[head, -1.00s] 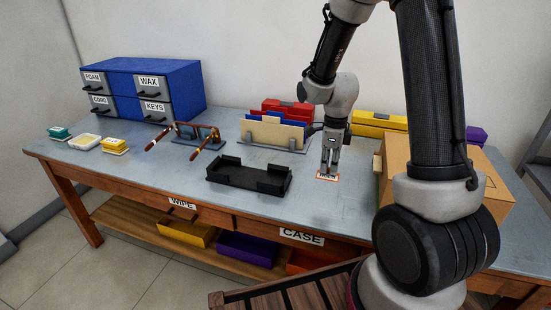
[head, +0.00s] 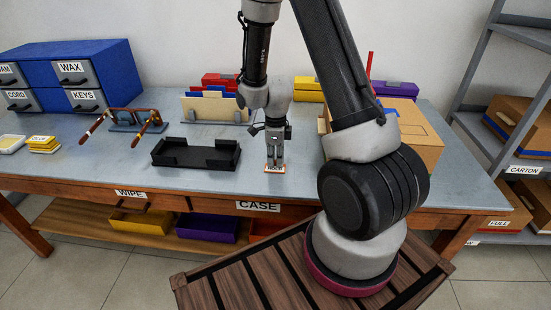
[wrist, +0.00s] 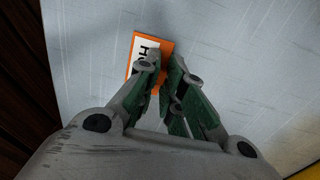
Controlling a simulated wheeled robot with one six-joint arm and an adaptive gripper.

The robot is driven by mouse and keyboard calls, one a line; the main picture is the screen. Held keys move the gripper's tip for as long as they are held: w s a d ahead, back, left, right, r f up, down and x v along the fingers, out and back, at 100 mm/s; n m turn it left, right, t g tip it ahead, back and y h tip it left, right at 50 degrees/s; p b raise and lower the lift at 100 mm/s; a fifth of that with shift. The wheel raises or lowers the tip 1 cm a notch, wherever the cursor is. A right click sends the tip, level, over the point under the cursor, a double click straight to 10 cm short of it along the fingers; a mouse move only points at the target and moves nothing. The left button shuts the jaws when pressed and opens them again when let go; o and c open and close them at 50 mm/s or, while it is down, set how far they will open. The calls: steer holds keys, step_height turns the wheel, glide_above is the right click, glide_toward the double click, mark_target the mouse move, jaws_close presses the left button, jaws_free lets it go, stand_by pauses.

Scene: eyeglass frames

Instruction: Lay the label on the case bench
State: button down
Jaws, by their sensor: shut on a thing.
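The label (head: 275,169) is a small white card with an orange border and dark lettering. It also shows in the wrist view (wrist: 146,47), with part of it hidden behind the fingers. My gripper (head: 274,160) points down and is shut on the label's edge; its fingertips also show in the wrist view (wrist: 166,68). The label is at or just above the grey top of the case bench (head: 225,181), near the front edge, above the CASE sign (head: 258,206). I cannot tell whether it touches the top.
A black tray (head: 196,163) lies left of my gripper, and eyeglasses on a stand (head: 124,120) are further left. A file rack (head: 215,121) stands behind. A cardboard box (head: 415,137) is to the right. Blue drawers (head: 112,62) stand at the back left.

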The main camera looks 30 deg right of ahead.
steer(key=shift+f, duration=0.1)
steer(key=c, duration=1.5)
jaws_free()
steer(key=shift+c, duration=0.2)
steer(key=s+r+n+t, duration=0.15)
steer(key=r+n, duration=0.25)
steer(key=r, duration=0.7)
steer(key=s+r+n, duration=0.3)
steer(key=r, duration=0.8)
steer(key=s+r+n+t, duration=0.1)
steer(key=s+r+n, duration=0.4)
steer(key=s+n, duration=0.3)
steer(key=s+d+r+n+t, duration=0.1)
steer(key=s+r+n, duration=0.5)
steer(key=s+n, duration=0.2)
steer(key=shift+d+n+t, duration=0.15)
steer(key=shift+n+t, duration=0.2)
steer(key=shift+n, duration=0.55)
